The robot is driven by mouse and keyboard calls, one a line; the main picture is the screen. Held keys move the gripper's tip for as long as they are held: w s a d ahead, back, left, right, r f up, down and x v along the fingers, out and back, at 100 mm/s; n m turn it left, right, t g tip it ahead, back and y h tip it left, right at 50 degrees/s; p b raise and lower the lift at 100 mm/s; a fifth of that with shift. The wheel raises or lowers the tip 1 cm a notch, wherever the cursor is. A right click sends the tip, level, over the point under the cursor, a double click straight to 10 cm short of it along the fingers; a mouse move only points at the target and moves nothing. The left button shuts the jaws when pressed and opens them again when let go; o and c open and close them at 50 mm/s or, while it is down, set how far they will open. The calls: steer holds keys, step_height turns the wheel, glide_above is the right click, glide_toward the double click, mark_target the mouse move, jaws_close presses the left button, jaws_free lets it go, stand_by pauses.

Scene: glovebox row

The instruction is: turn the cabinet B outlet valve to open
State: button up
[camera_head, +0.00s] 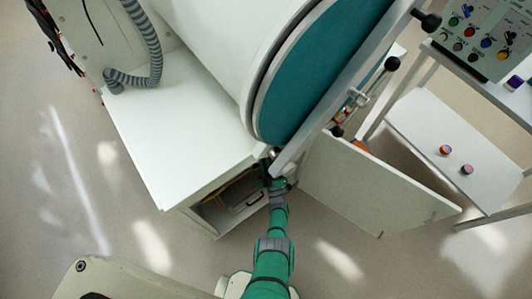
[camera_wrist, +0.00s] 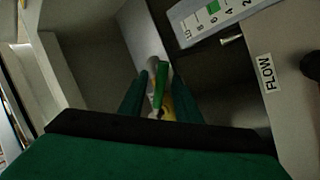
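A valve with a bright green lever (camera_wrist: 162,78) shows in the wrist view, with a grey fitting beside it and something yellow (camera_wrist: 168,106) just below. The lever lies between the two dark green fingers of my gripper (camera_wrist: 157,82). The fingers are apart, with a gap on the left side of the lever; I cannot tell whether the right finger touches it. In the head view my gripper (camera_head: 272,172) is at the cabinet's front corner, below the big teal round door (camera_head: 310,75). The valve is hidden there. No cabinet letter is readable.
A scale with numbers and a green mark (camera_wrist: 212,12) and a FLOW label (camera_wrist: 268,74) are close on the right in the wrist view. An open white cabinet door (camera_head: 375,185) stands right of my arm. A control panel (camera_head: 485,35) and a shelf (camera_head: 445,140) with small jars are farther right.

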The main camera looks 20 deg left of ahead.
steer(key=s+d+f, duration=0.1)
steer(key=s+d, duration=0.3)
steer(key=s, duration=0.3)
steer(key=s+d+f, duration=0.1)
steer(key=s+d, duration=0.3)
steer(key=s, duration=0.3)
steer(key=shift+d, duration=0.3)
stand_by(0.4)
steer(key=shift+f, duration=0.1)
